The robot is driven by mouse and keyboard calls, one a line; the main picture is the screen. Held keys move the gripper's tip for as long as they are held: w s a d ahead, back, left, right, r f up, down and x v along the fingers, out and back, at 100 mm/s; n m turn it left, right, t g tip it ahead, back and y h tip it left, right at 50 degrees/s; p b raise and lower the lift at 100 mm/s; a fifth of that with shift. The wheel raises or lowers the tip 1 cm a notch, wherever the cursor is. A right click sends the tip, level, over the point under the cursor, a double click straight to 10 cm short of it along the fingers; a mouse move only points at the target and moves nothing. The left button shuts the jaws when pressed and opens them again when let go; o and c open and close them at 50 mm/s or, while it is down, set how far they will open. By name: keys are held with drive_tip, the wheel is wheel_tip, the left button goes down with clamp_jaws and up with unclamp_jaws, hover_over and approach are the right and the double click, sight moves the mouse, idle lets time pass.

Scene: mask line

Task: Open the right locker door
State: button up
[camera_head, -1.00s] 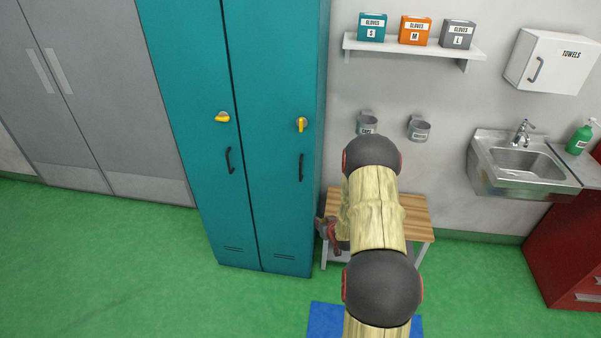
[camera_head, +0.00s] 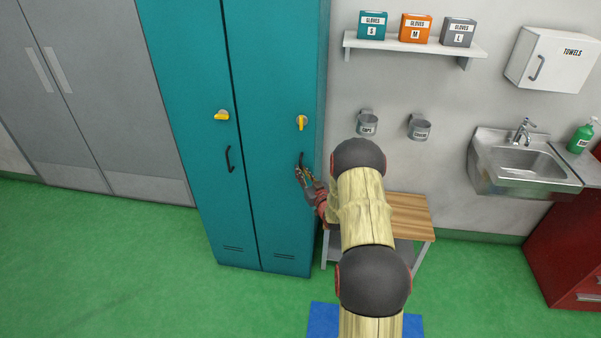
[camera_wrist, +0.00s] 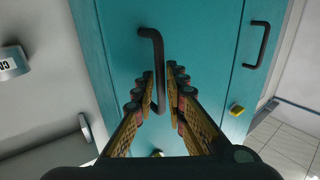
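The teal locker has a left door (camera_head: 200,140) and a right door (camera_head: 275,210), both closed. The right door's dark bar handle (camera_head: 301,158) is partly covered by my gripper (camera_head: 304,173) in the head view. In the wrist view this handle (camera_wrist: 158,60) stands between the fingertips of my gripper (camera_wrist: 162,82), which are open with a gap around the bar. Whether a finger touches it, I cannot tell. The right door's yellow knob (camera_head: 301,123) points upright; the left door's yellow knob (camera_head: 221,115) lies sideways.
The left door's handle (camera_head: 230,159) is beside the right door. A wooden-topped bench (camera_head: 410,212) stands under my arm, right of the locker. Two wall cups, a glove shelf (camera_head: 415,47) and a sink (camera_head: 520,165) are farther right. The green floor (camera_head: 150,265) before the locker is clear.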

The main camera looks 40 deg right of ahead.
drive_tip(key=shift+w+d, duration=0.15)
drive_tip(key=shift+w, duration=0.5)
clamp_jaws()
idle(0.4)
